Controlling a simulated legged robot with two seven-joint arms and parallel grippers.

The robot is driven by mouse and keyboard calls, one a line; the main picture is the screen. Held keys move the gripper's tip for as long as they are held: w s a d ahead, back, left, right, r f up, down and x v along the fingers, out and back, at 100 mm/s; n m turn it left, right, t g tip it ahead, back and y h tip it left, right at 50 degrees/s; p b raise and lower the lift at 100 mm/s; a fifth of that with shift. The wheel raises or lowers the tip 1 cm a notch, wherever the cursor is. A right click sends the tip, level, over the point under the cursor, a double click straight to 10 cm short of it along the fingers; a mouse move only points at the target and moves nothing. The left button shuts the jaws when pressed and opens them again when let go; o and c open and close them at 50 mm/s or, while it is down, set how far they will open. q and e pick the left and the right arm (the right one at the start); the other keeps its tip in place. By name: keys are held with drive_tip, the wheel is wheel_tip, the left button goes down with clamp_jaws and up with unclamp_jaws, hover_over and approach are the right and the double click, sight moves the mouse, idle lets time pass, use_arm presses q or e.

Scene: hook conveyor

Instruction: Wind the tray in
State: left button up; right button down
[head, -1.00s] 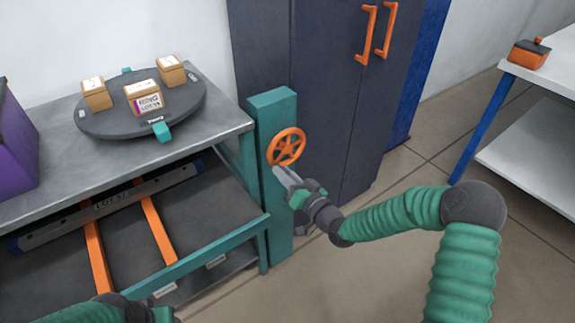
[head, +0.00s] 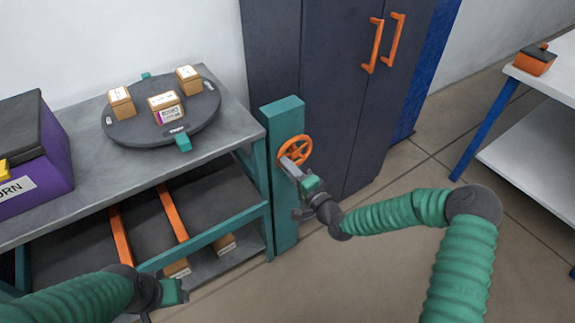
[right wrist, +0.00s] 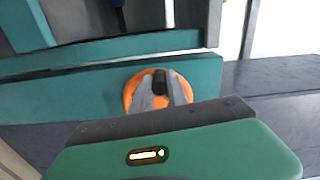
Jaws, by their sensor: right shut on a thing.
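The orange handwheel (head: 304,146) is on the face of a teal post at the right end of the workbench. My right gripper (head: 288,162) is at its left rim. In the right wrist view the fingers are shut on the wheel's dark knob (right wrist: 161,82), with the orange wheel (right wrist: 131,92) behind it. Two orange rails (head: 173,215) run into the lower bay below the tabletop. No tray shows on their visible stretch; the tabletop hides their far ends. My left gripper (head: 172,292) is low at the front left; its fingers cannot be made out.
A round dark turntable (head: 135,130) with three small cartons stands on the tabletop (head: 60,218). A purple bin (head: 50,175) is at the left. A dark cabinet (head: 335,90) is behind the post. A white table with an orange box (head: 535,63) is at the right.

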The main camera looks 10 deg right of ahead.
sight(296, 144)
drive_tip(key=r+m+p, duration=0.1)
drive_tip(key=m, duration=0.1)
drive_tip(key=d+r+m, duration=0.1)
drive_tip(key=m, duration=0.1)
drive_tip(key=shift+w+p, duration=0.15)
drive_tip(key=shift+p, duration=0.2)
drive_tip(key=shift+w+d+r+m, duration=0.1)
drive_tip(key=shift+d+r+m, duration=0.2)
drive_tip(key=shift+m, duration=0.6)
drive_tip(key=shift+w+d+r+m+p, duration=0.1)
drive_tip(key=shift+d+r+m+p, duration=0.15)
drive_tip(key=shift+m, duration=0.65)
drive_tip(key=m, duration=0.1)
drive_tip(key=d+m, duration=0.1)
drive_tip(key=m, duration=0.1)
drive_tip(key=shift+w+d+r+m+b, duration=0.25)
drive_tip(key=shift+d+m+b, duration=0.05)
drive_tip(key=shift+w+d+r+m+b, duration=0.15)
drive_tip(key=shift+d+m+b, duration=0.25)
drive_tip(key=shift+m, duration=0.55)
drive_tip(key=shift+w+d+r+m+b, duration=0.1)
drive_tip(key=shift+d+m+b, duration=0.25)
drive_tip(key=shift+m, duration=0.6)
